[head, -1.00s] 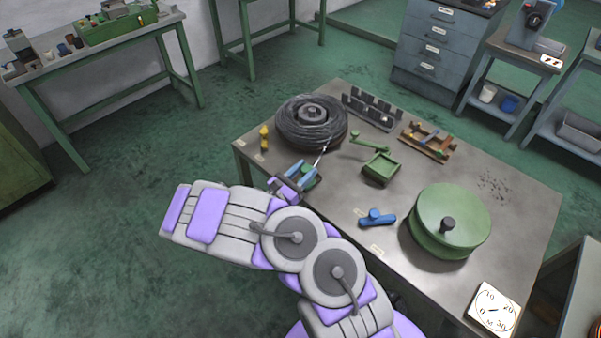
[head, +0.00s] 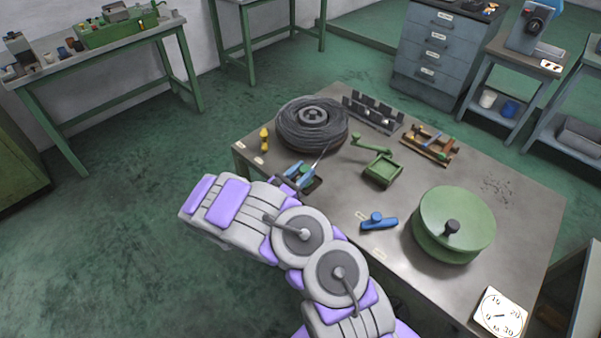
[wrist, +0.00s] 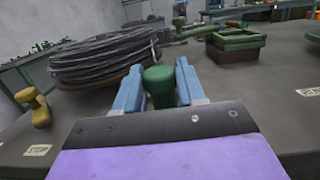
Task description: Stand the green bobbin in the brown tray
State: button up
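The green bobbin (wrist: 160,86) stands upright between the two blue fingers in the wrist view, which touch its sides. My gripper (wrist: 160,82) looks shut on it; its lower part is hidden by the gripper body. In the head view my gripper (head: 303,173) is at the near left edge of the grey table, and the bobbin is hard to make out there. The brown tray (head: 444,158) lies toward the back of the table, right of my gripper, with small things in it.
A wire coil (head: 308,128) lies behind my gripper. A green open box with a crank (head: 383,172) and a grey rack (head: 372,112) stand between it and the tray. A yellow piece (head: 265,138), a blue tool (head: 378,221) and a large green drum (head: 452,220) are also on the table.

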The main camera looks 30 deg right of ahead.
jog(key=o, duration=0.4)
jog(key=shift+d, duration=0.6)
jog(key=shift+s+a+r, duration=0.1)
jog(key=shift+a, duration=0.7)
jog(key=p+v, duration=0.3)
jog(key=v, duration=0.8)
jog(key=s+d+r+m+g, duration=0.5)
jog(key=d+r+m+g, duration=0.25)
jog(key=r, duration=0.35)
jog(key=s+d+r+m+g+y, duration=0.4)
jog(key=s+r+m+g, duration=0.3)
jog(key=s, duration=0.4)
jog(key=s+a+r+m+t+y, duration=0.1)
jog(key=s+a+r+m+y, duration=0.1)
jog(key=s+m+y, duration=0.3)
jog(key=s+a+r+m+t+y, duration=0.1)
jog(key=s+a+r+y, duration=0.15)
jog(key=s, duration=0.45)
jog(key=s+a+m+t+y, duration=0.1)
jog(key=s+a+t+y, duration=0.1)
jog(key=a, duration=0.4)
jog(key=s+a+t+y, duration=0.1)
jog(key=s+a+y, duration=0.3)
jog(key=s+a, duration=0.1)
jog(key=shift+s+a+r+m+t+y, duration=0.2)
jog(key=shift+s+a+m+t+y, duration=0.2)
jog(key=shift+a, duration=0.15)
